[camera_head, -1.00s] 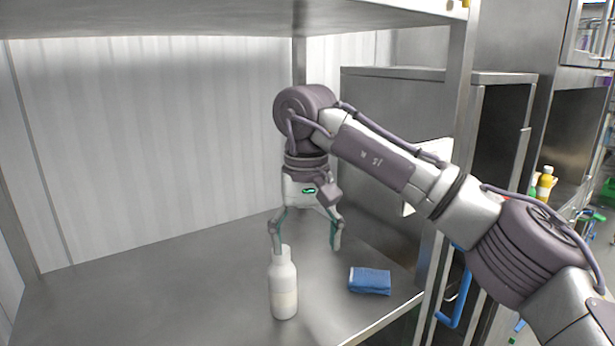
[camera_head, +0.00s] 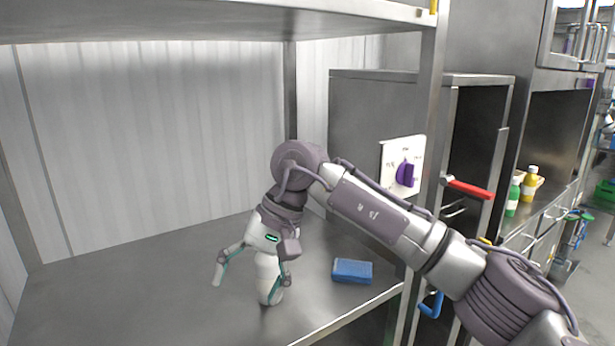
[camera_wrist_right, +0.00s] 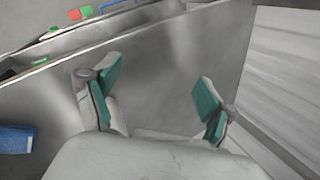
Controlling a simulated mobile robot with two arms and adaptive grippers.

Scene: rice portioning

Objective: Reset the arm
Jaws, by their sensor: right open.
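My right arm reaches in from the right in the head view. Its gripper (camera_head: 247,288) is open, tilted, low over the steel shelf (camera_head: 130,285), with its fingers spread. My left gripper is not in view.
A steel cabinet with a purple knob (camera_head: 405,174) and red handle (camera_head: 467,188) stands right. An upper shelf (camera_head: 200,22) hangs overhead. The left of the shelf is clear.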

